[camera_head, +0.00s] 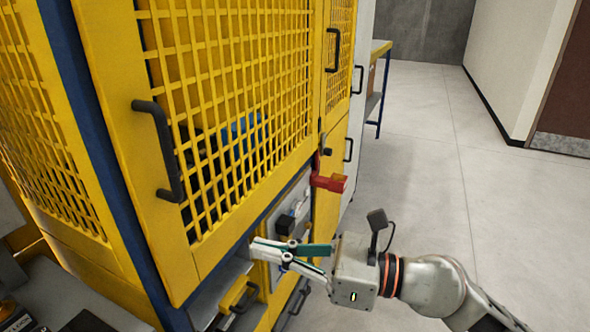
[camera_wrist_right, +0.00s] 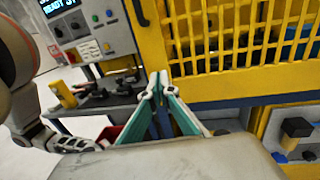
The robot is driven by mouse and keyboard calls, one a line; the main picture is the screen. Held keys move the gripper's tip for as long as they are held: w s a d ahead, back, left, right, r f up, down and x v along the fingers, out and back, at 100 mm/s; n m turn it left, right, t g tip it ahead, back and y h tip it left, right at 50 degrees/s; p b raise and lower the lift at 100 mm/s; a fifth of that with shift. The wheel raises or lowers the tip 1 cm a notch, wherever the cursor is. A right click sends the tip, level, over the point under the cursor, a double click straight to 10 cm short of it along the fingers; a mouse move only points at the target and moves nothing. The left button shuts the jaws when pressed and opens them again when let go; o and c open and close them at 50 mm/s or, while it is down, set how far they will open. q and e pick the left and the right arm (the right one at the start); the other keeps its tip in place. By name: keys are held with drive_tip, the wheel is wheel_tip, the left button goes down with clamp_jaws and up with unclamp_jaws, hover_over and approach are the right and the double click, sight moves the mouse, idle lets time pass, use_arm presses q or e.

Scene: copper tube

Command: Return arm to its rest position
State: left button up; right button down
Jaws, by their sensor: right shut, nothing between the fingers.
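My right gripper (camera_head: 262,249) reaches in from the right in the head view. Its fingers are shut with nothing between them, in front of the lower part of the yellow machine (camera_head: 190,283). In the right wrist view my right gripper (camera_wrist_right: 157,88) also shows with its tips together, pointing at the machine's blue post and mesh door. My left gripper (camera_wrist_right: 78,144) appears at the lower left of that view, beside a work surface, too small to tell its jaw state. My left arm is not seen in the head view.
The closed mesh door (camera_head: 235,110) has a black handle (camera_head: 158,150). A red latch (camera_head: 330,182) sticks out just above my right gripper. A control panel with a screen (camera_wrist_right: 95,25) stands left in the right wrist view. Open grey floor (camera_head: 425,180) lies to the right.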

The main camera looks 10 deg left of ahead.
drive_tip(key=w+d+f+m+t+h, duration=0.4)
drive_tip(key=d+f+m+t, duration=0.35)
drive_tip(key=m, duration=0.85)
drive_tip(key=w+d+f+m+t+h, duration=0.35)
drive_tip(key=d+f+m+t, duration=0.45)
drive_tip(key=m, duration=0.9)
drive_tip(key=s+d+f+m+g+h, duration=0.2)
drive_tip(key=s+d+f+m, duration=0.2)
drive_tip(key=f, duration=0.5)
drive_tip(key=s+d+f+m+g+h, duration=0.3)
drive_tip(key=s+d+f+m, duration=0.2)
drive_tip(key=f, duration=0.4)
drive_tip(key=s+d+f+m+g+h, duration=0.2)
drive_tip(key=s+d+f+m, duration=0.3)
drive_tip(key=f, duration=0.5)
drive_tip(key=shift+s+m+h, duration=0.35)
drive_tip(key=shift+s+m, duration=0.05)
drive_tip(key=shift+s, duration=0.35)
drive_tip(key=shift+a, duration=0.1)
